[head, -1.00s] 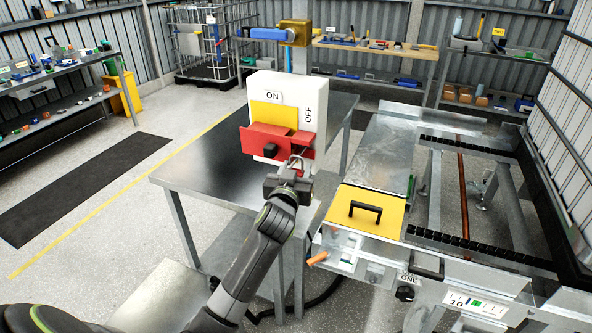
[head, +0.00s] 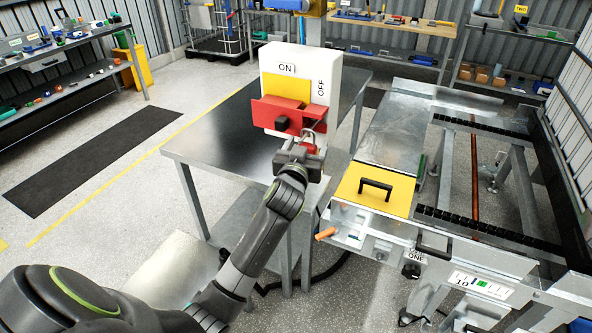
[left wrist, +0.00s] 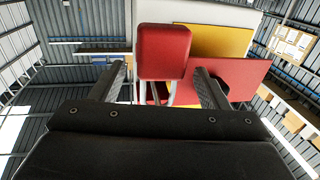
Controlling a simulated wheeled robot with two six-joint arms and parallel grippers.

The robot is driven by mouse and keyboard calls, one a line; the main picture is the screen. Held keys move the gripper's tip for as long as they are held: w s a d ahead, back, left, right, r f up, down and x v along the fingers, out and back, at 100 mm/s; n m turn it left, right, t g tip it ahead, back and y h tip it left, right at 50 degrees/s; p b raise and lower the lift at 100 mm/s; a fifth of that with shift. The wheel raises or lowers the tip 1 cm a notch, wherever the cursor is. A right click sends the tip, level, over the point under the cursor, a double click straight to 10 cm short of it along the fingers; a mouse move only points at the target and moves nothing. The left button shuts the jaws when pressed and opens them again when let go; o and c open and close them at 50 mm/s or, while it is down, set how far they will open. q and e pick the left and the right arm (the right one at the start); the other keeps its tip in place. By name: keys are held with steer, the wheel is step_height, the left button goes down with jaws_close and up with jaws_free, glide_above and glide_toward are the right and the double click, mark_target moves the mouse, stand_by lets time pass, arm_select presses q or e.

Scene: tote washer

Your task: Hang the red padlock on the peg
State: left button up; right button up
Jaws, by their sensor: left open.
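The red padlock (head: 310,147) is at the lower right of the red guard (head: 276,112) on the front of a white switch box, with its grey shackle up against the guard. Whether the shackle passes through the guard is too small to tell. In the left wrist view the padlock's red body (left wrist: 164,52) fills the upper middle. My left gripper (head: 304,152) is open at the padlock; its two fingers (left wrist: 162,80) stand one on each side of the body in the wrist view. I cannot make out the peg. My right gripper is not in view.
The white switch box (head: 333,80) stands at a dark metal table (head: 225,130). To the right is the washer with a yellow lid (head: 370,190) and black handle. An orange handle (head: 326,234) sticks out in front.

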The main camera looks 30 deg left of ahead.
arm_select(q)
steer(key=b+v, duration=0.3)
steer(key=v, duration=1.3)
steer(key=shift+s, duration=0.25)
steer(key=shift+d, duration=0.15)
